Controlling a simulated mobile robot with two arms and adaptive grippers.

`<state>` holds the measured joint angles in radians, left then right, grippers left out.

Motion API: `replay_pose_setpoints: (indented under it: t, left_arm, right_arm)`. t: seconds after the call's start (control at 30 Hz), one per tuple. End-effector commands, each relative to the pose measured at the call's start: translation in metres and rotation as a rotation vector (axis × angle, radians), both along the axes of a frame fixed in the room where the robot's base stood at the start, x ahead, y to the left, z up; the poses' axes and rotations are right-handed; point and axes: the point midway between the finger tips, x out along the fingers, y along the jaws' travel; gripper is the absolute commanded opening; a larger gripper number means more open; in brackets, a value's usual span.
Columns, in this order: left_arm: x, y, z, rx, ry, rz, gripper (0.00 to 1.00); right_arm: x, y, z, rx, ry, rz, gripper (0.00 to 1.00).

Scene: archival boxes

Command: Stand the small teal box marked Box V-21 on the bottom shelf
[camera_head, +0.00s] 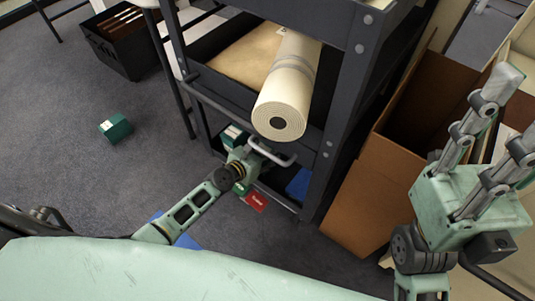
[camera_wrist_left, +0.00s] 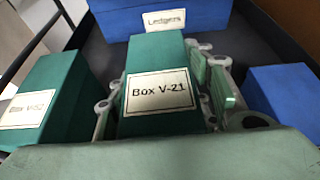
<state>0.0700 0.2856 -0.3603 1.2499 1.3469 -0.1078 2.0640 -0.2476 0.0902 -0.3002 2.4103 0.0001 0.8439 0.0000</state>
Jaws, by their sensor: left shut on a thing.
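The teal box labelled Box V-21 (camera_wrist_left: 157,88) is in the middle of the left wrist view, with its label facing me. My left gripper (camera_wrist_left: 165,100) has a finger on each side of it and is shut on it. In the head view my left gripper (camera_head: 246,158) reaches into the bottom shelf (camera_head: 282,199) of the dark rack. The box's underside is hidden, so I cannot tell whether it touches the shelf. My right gripper (camera_head: 512,112) is raised at the right, its fingers apart with nothing between them.
Another teal box (camera_wrist_left: 45,100) stands left of Box V-21. A blue Ledgers box (camera_wrist_left: 165,18) is behind and a blue box (camera_wrist_left: 285,100) is right. A rolled sheet (camera_head: 290,85) lies above. A teal box (camera_head: 115,128) lies on the floor.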

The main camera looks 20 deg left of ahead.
Motion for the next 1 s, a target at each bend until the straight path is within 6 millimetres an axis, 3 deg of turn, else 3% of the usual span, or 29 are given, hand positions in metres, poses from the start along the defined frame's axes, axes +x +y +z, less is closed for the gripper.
replay_pose_setpoints:
  t: [0.47,0.5,0.7,1.0]
  left_arm:
    - [0.0006,-0.0002,-0.0079,-0.002,-0.002,0.000,0.10]
    - [-0.0001,-0.0001,-0.0091,-0.001,0.000,0.000,0.47]
    - [-0.0002,-0.0001,-0.0079,-0.001,0.000,0.000,0.64]
    - [-0.0002,0.0000,-0.0076,-0.001,0.000,0.000,0.65]
  right_arm:
    - [0.0018,0.0011,0.0015,-0.004,-0.021,-0.001,0.40]
    - [0.0020,0.0013,0.0033,-0.004,-0.025,-0.002,0.40]
    - [0.0024,0.0014,0.0036,-0.004,-0.020,-0.001,0.40]
    - [0.0019,0.0013,0.0039,-0.004,-0.022,-0.001,0.40]
